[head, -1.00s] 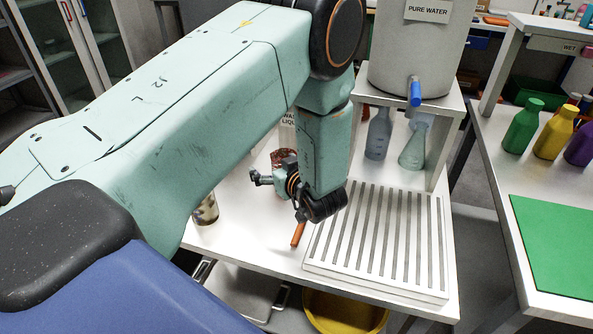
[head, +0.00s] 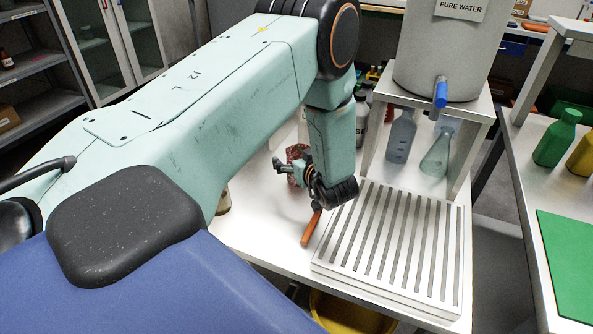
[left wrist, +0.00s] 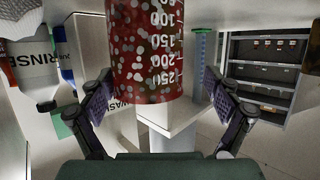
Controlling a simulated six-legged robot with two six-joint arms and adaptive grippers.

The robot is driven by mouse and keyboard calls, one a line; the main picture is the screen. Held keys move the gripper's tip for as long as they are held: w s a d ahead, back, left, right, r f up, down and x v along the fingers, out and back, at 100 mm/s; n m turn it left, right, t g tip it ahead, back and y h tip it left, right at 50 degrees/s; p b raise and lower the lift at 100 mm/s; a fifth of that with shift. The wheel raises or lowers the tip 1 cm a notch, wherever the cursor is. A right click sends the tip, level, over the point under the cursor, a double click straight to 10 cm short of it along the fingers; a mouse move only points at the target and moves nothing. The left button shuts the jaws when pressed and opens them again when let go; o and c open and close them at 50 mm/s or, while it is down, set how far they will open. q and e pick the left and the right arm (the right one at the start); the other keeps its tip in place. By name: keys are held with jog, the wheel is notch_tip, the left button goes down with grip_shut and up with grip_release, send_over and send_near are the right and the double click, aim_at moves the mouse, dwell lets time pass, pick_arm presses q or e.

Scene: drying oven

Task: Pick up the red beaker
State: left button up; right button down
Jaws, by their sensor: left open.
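The red beaker (head: 297,153), speckled with pale spots, stands on the white table and is partly hidden behind my left gripper (head: 291,172) in the head view. In the left wrist view the red beaker (left wrist: 143,55) is large and near, with white volume marks. It appears between the two spread fingers of my left gripper (left wrist: 165,108), with a visible gap on each side. The left gripper is open and holds nothing. My right gripper is in neither view.
A slatted white rack (head: 392,250) lies right of the gripper, with an orange stick-like object (head: 311,228) beside it. A flask (head: 437,152) and a bottle (head: 401,136) stand under the water tank (head: 440,55). A rinse bottle (left wrist: 35,70) shows left of the beaker.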

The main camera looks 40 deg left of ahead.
pick_arm(q)
jog(key=shift+w+a, duration=0.35)
jog(key=shift+w+a+f, duration=0.1)
jog(key=shift+a+f, duration=0.1)
jog(key=shift+c, duration=0.2)
jog(key=shift+d+r, duration=0.15)
jog(key=shift+d, duration=0.05)
jog(key=c, duration=1.2)
